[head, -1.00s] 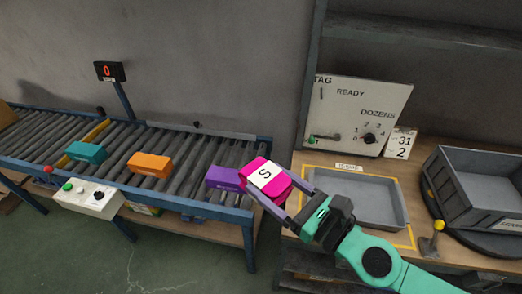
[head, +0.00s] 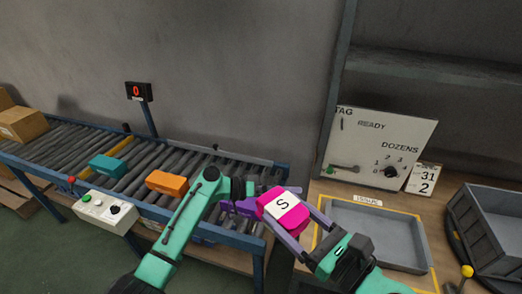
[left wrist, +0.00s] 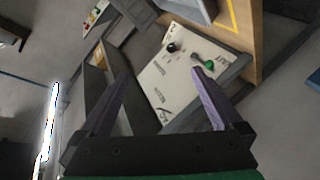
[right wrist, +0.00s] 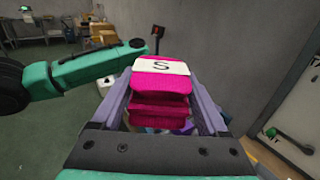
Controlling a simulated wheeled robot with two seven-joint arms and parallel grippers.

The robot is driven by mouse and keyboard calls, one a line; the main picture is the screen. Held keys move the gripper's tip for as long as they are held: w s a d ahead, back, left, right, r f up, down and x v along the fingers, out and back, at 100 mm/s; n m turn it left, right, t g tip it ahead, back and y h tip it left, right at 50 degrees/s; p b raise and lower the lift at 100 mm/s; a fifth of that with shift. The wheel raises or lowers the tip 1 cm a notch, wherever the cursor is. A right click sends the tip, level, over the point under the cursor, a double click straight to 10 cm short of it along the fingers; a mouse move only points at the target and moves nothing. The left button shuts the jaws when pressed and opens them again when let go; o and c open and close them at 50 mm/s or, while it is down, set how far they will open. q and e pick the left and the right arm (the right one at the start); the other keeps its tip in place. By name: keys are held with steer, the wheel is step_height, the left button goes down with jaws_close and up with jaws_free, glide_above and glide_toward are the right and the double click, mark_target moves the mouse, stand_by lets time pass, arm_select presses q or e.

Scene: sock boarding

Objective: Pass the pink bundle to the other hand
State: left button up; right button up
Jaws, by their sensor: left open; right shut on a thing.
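The pink bundle (head: 284,212) has a white band marked S. My right gripper (head: 294,222) is shut on it and holds it up between the conveyor's right end and the bench. In the right wrist view the bundle (right wrist: 160,90) sits between the two purple fingers, its layers stacked. My left gripper (head: 258,197) is at the left side of the bundle in the head view, with its fingertips partly hidden. In the left wrist view my left gripper (left wrist: 160,90) is open, with nothing between its fingers; the bundle does not show there.
The roller conveyor (head: 62,140) carries a teal bundle (head: 107,166) and an orange bundle (head: 166,183). A grey tray (head: 375,235) lies on the bench at right, beside a dark crate (head: 490,215). A READY/DOZENS panel (head: 380,145) stands behind. A control box (head: 105,208) is at the conveyor's front.

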arm_select(q)
step_height(320, 180, up, 7)
steer(key=m+g+y, duration=0.3)
steer(key=m+g, duration=0.1)
steer(key=m, duration=0.5)
arm_select(e)
steer(key=shift+w, duration=0.1)
arm_select(q)
steer(key=m+g+y, duration=0.2)
steer(key=m+y, duration=0.8)
steer(key=m, duration=0.3)
glide_toward(272, 193)
steer(key=f, duration=0.1)
arm_select(e)
steer(key=shift+s, duration=0.25)
arm_select(q)
steer(key=x, duration=1.2)
steer(key=shift+s+d, duration=0.1)
steer(key=shift+d, duration=0.05)
arm_select(e)
steer(key=shift+w, duration=0.15)
arm_select(q)
steer(key=c, duration=1.3)
steer(key=shift+c, duration=0.2)
arm_select(e)
steer(key=o, duration=1.3)
steer(key=shift+o, duration=0.2)
